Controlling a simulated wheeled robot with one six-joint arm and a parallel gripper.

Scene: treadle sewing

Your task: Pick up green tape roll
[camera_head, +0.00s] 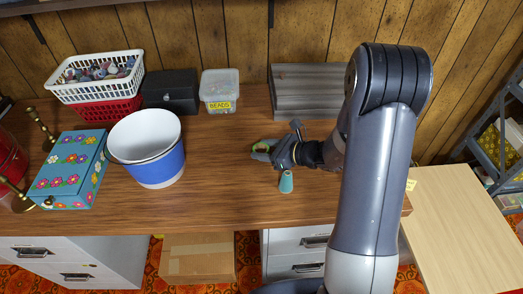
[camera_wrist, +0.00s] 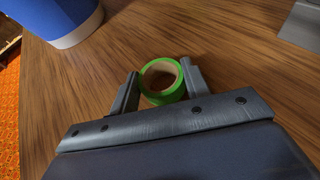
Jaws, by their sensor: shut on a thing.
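The green tape roll (camera_wrist: 146,92) lies between the two fingers of my gripper (camera_wrist: 159,88) in the wrist view. The fingers are shut on it from its left and right sides. The roll has a green outside and a tan core. In the head view the roll (camera_head: 257,145) shows as a small green patch at the tips of my gripper (camera_head: 264,150), low over the wooden table. The gripper hides part of it there. I cannot tell whether the roll touches the table.
A teal spool (camera_head: 286,182) stands close in front of my gripper. A blue and white bucket (camera_head: 160,168) stands to the left, with a flowered box (camera_head: 68,170) beyond it. A bead tub (camera_head: 219,90) and a grey ribbed box (camera_head: 306,92) stand behind. Bare tabletop (camera_head: 225,160) lies between bucket and gripper.

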